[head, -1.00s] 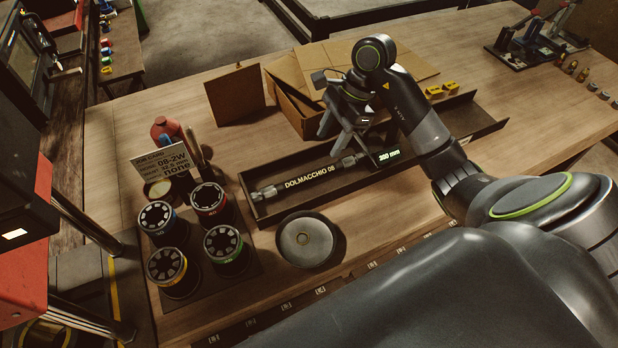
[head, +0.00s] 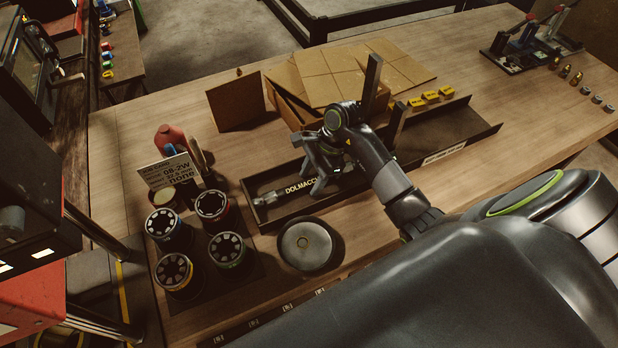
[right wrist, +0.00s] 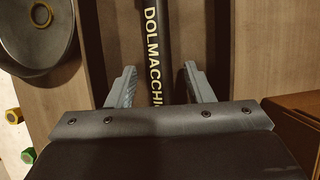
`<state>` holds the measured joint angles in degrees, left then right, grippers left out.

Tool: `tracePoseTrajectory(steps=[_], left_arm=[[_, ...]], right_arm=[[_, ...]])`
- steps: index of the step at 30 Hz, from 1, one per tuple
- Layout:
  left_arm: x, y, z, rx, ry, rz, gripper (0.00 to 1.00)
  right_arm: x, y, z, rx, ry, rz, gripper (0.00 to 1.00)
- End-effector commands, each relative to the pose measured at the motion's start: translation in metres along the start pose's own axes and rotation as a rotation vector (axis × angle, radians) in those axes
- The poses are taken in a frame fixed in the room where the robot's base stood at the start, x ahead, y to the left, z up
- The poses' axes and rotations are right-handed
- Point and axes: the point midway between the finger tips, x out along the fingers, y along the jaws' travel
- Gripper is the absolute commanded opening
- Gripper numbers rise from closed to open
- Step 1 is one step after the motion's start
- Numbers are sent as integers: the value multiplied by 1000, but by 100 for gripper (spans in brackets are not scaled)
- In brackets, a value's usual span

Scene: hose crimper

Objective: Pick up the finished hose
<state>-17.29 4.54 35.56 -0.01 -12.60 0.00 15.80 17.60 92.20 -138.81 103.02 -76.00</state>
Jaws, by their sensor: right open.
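The finished hose (head: 297,189), black with "DOLMACCHIO" lettering and a metal end fitting, lies in a long dark tray (head: 262,216). My right gripper (head: 318,178) is over the tray at the hose and hides its right part in the head view. In the right wrist view the hose (right wrist: 157,45) runs between the two open fingers of my right gripper (right wrist: 160,85), with a gap on each side. The fingers are not closed on it. My left gripper is not in view.
A round grey dish (head: 306,245) stands in front of the tray. Several crimp dies (head: 227,249) and a job card (head: 168,171) are at the left. Cardboard boxes (head: 290,108) stand close behind the tray. Yellow blocks (head: 431,97) lie at the back right.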

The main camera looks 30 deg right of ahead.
Motion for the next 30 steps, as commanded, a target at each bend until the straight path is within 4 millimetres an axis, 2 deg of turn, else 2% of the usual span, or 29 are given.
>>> tracePoseTrajectory(steps=[8,18,30], left_arm=[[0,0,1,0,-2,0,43],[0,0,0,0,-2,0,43],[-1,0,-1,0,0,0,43]], right_arm=[[3,0,0,-1,0,-1,46],[2,0,0,-1,-1,-1,1],[0,-1,1,-2,-1,-3,0]])
